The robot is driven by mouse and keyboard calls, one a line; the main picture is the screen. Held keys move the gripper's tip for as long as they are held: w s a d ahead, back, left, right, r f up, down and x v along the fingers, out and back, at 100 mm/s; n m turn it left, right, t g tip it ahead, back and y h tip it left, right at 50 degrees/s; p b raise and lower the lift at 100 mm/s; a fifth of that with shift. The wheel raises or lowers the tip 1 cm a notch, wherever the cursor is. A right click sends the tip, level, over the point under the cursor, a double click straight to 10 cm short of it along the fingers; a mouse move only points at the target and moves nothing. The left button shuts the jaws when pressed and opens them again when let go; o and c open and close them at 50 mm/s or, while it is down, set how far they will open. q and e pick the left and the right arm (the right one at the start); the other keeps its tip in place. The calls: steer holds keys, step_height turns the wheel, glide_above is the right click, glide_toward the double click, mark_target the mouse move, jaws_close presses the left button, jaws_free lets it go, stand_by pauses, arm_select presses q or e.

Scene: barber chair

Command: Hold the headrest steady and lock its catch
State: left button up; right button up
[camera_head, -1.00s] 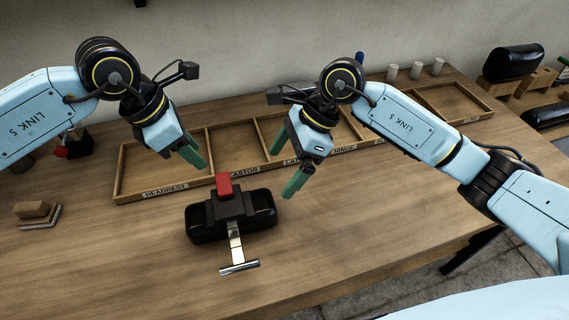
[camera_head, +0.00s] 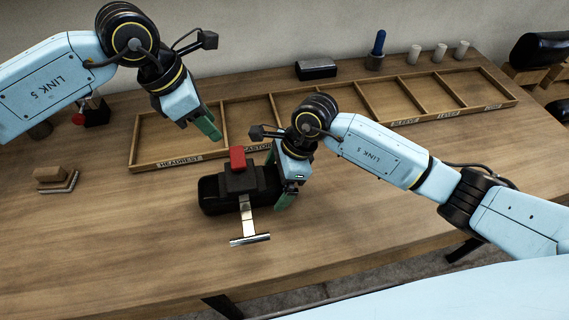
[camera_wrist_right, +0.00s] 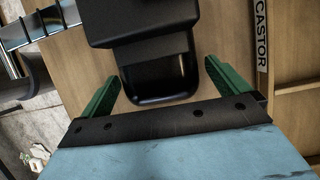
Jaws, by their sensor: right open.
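The black headrest (camera_head: 210,198) lies on the bench with a dark bracket across its middle. The red catch (camera_head: 237,158) stands up from the bracket on the far side. A metal post with a T-bar (camera_head: 250,239) points toward me. My right gripper (camera_head: 279,180) is open at the headrest's right end. In the right wrist view, the headrest's rounded end (camera_wrist_right: 160,75) reaches between the two green fingers, with gaps on both sides. My left gripper (camera_head: 208,128) hangs above and left of the red catch, apart from it; its finger gap is not clear.
A labelled wooden compartment tray (camera_head: 180,160) lies behind the headrest. A wooden block on a stand (camera_head: 52,176) sits at the left. The front bench is clear.

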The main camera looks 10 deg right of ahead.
steer(key=shift+a+f, duration=0.25)
steer(key=shift+f, duration=0.35)
